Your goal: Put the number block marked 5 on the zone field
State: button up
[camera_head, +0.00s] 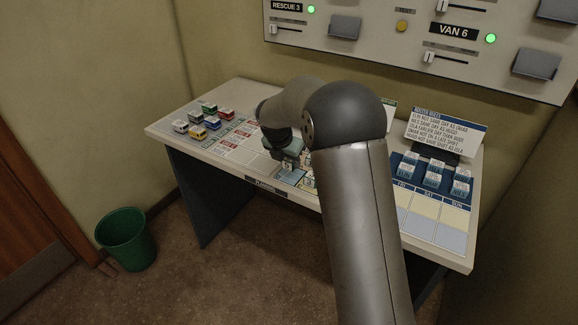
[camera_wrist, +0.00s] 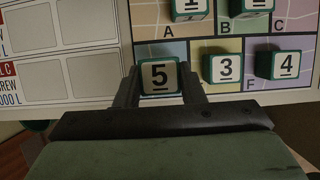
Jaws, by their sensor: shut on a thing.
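The number block marked 5 (camera_wrist: 159,76) is between the two fingers of my gripper (camera_wrist: 160,88) in the wrist view. My gripper is shut on it, over the lower left field of the lettered zone board (camera_wrist: 145,50). Whether the block touches the board I cannot tell. Blocks marked 3 (camera_wrist: 224,68) and 4 (camera_wrist: 286,65) sit on the fields to its right, the 4 on field F. A block marked 1 (camera_wrist: 190,6) is in the upper row, by letters A and B. In the head view my arm hides much of the board.
Several toy vehicles (camera_head: 209,122) stand at the table's left. A blue tray with name blocks (camera_head: 433,180) and a notice card (camera_head: 446,131) are at the right. A control panel (camera_head: 420,40) hangs above. A green bin (camera_head: 126,238) stands on the floor.

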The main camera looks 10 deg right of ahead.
aim_at(287, 162)
jog(key=shift+f, duration=1.4)
jog(key=shift+f, duration=0.15)
jog(key=o, duration=1)
jog(key=shift+c, duration=0.2)
jog(key=v, duration=1.2)
jog(key=s+d+f+m+g+y, duration=0.1)
jog(key=s+f+m, duration=0.1)
jog(key=s+m, duration=1.1)
jog(key=s+d+f+m+g+y, duration=0.1)
jog(key=s+m+g+y, duration=0.1)
jog(key=s+m, duration=1.2)
jog(key=s, duration=0.9)
jog(key=shift+s+f, duration=0.35)
jog(key=shift+s, duration=0.05)
